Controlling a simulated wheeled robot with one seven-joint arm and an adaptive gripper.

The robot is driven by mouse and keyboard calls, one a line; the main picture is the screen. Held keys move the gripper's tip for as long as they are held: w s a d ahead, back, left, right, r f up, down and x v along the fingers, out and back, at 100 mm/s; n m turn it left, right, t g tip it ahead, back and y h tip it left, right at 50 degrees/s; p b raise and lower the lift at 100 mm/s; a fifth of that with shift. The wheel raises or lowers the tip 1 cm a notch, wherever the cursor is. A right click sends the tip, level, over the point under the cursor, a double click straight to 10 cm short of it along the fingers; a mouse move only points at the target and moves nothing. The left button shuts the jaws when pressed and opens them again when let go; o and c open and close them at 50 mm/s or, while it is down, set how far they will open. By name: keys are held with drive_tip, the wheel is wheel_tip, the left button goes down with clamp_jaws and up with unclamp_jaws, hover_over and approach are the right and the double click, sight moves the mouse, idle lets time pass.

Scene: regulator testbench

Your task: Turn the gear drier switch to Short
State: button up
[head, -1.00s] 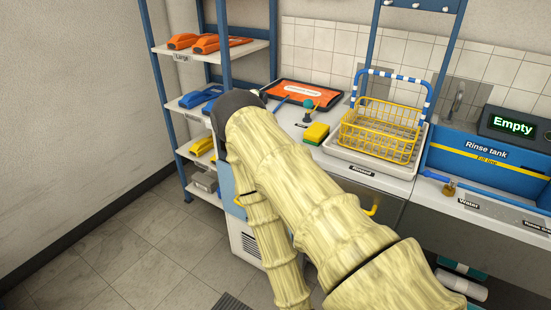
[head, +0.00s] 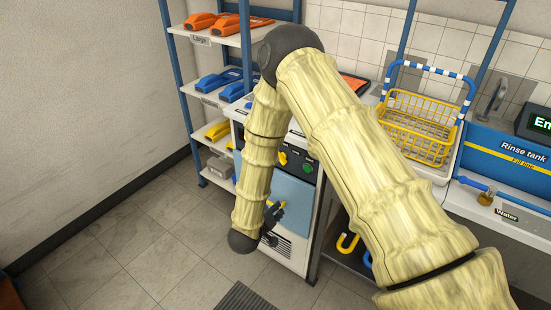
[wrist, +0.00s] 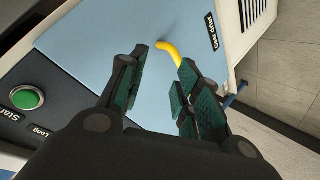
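The gear drier (head: 290,192) is a white cabinet with a light blue door and a dark control panel. A yellow switch (head: 282,158) sits on the panel, left of a green button (head: 308,168). The wrist view shows the green Start button (wrist: 27,97) and a Long label (wrist: 42,132); the switch itself does not show there. My gripper (head: 275,212) is low in front of the door, below the panel. In the wrist view my gripper (wrist: 160,78) is open and empty, with the yellow door handle (wrist: 169,50) just beyond its fingertips. I cannot tell whether they touch.
A shelf rack (head: 205,98) with orange, blue and yellow items stands left of the drier. A yellow wire basket (head: 420,120) and the blue rinse tank (head: 510,150) are on the right. The floor (head: 110,235) at front left is clear. My arm hides part of the counter.

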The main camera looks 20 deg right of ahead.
drive_tip(key=w+a+r+m+g+h, duration=0.2)
drive_tip(key=w+a+r+h, duration=0.1)
drive_tip(key=r, duration=0.6)
drive_tip(key=w+a+r+m+g+h, duration=0.1)
drive_tip(key=w+a+r+g+h, duration=0.2)
drive_tip(key=r, duration=0.6)
drive_tip(key=x, duration=1.1)
drive_tip(key=shift+r+t+h+p, duration=0.3)
drive_tip(key=shift+r+t+p, duration=0.1)
drive_tip(key=shift+w, duration=0.1)
clamp_jaws()
